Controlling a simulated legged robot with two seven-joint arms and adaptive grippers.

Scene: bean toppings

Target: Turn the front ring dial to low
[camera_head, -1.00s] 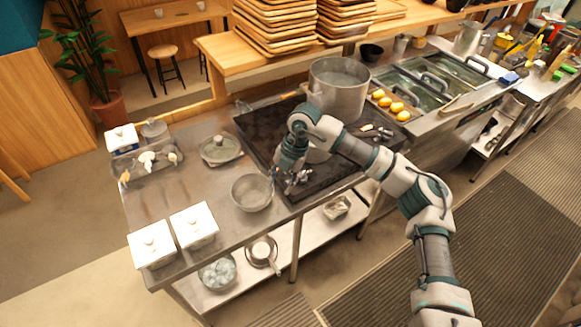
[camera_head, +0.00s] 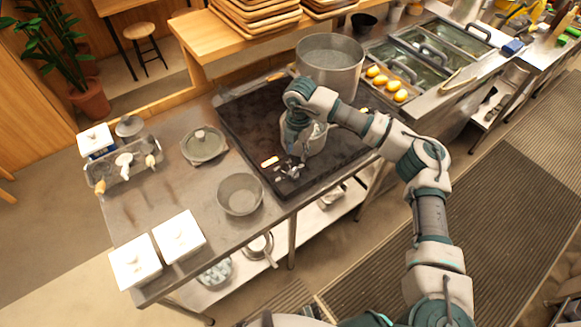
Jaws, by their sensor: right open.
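The black stove top (camera_head: 245,115) sits on the steel counter. My right gripper (camera_head: 290,172) is open and points down over the stove's front left part, close to its front edge. A large steel pot (camera_head: 330,68) stands on the back of the stove. The front ring dial cannot be made out; the gripper and stove edge may hide it. My left gripper is not in view.
A metal bowl (camera_head: 240,195) stands on the counter left of the gripper. A lidded pan (camera_head: 204,144) and two white lidded boxes (camera_head: 179,236) stand farther left. A tray of yellow items (camera_head: 388,84) is at the right.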

